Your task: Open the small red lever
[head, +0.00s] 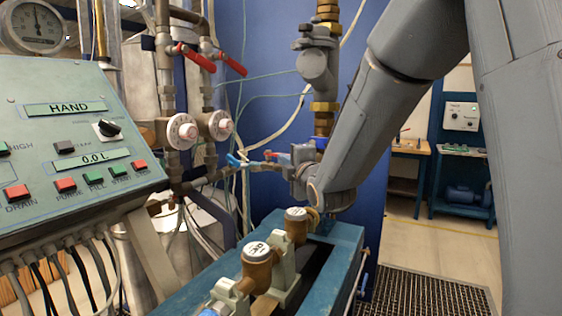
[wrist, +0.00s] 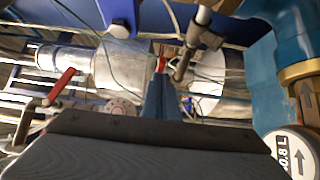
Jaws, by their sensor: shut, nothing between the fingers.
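The small red lever (head: 270,154) shows in the head view as a small red piece on the pipework, just left of my gripper (head: 287,159). In the wrist view a small red piece (wrist: 160,64), which looks like the same lever, is just beyond the tips of my gripper (wrist: 160,82). The fingers are shut with nothing between them. The tips look very close to the red piece; I cannot tell whether they touch. My wrist hides part of the pipe behind it in the head view.
Two larger red levers (head: 195,57) (head: 232,64) sit on upright pipes at upper left. A blue lever (head: 237,160) is left of the small red one. A control panel (head: 80,130) fills the left. Brass meters (head: 257,268) stand on the teal bench (head: 345,235) below.

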